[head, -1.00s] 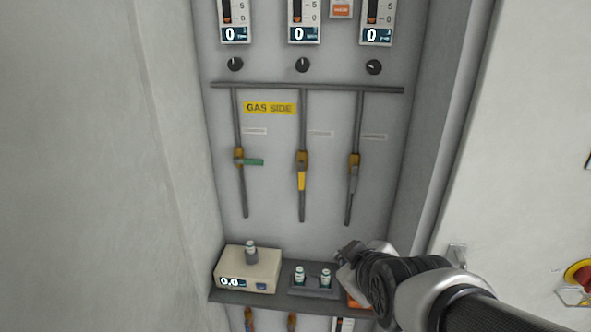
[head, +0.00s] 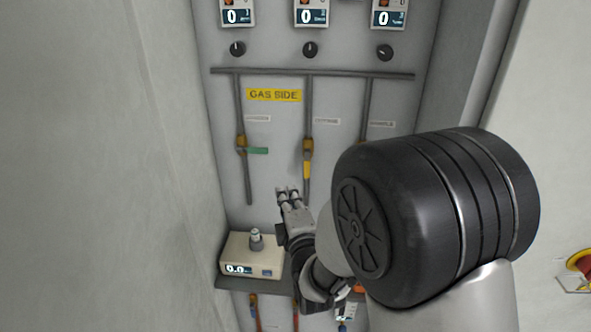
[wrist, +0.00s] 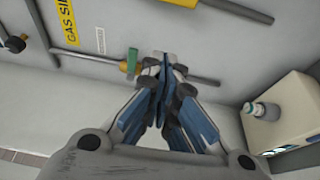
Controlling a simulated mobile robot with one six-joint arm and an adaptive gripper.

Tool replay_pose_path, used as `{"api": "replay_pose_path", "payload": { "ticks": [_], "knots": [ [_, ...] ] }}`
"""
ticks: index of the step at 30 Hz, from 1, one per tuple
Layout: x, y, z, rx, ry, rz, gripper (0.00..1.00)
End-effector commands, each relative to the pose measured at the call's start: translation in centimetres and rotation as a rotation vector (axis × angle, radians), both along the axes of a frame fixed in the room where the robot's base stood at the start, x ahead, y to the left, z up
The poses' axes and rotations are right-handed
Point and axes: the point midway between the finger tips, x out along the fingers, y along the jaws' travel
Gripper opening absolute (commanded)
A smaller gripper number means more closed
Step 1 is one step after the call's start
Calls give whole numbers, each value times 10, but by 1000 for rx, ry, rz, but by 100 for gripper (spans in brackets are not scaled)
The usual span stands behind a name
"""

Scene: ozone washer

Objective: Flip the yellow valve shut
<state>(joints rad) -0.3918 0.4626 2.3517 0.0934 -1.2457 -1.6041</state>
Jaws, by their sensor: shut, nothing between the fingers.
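The yellow valve (head: 308,147) sits on the middle vertical pipe of the gas panel. Its yellow handle (head: 307,170) hangs down in line with the pipe. In the wrist view a yellow part of it (wrist: 180,3) shows at the top edge. My gripper (head: 288,192) is shut and empty, pointing up, a little below and left of the yellow handle in the head view. In the wrist view my gripper (wrist: 165,58) overlaps the left pipe, close beside the green handle; contact cannot be told.
The left pipe's valve has a green handle (head: 257,151) turned across the pipe. A beige box (head: 252,259) with a vial on top stands below left. A yellow label (head: 274,95) is above.

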Motion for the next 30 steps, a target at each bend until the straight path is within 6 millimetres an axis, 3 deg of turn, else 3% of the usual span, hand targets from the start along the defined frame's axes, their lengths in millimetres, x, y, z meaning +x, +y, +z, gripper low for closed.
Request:
{"api": "replay_pose_path", "payload": {
  "ticks": [11, 25, 30],
  "knots": [
    [9, 2, 1, 3, 0, -1, 0],
    [98, 30, 0, 3, 1, -2, 0],
    [95, 1, 1, 2, 2, -4, 0]
  ]
}}
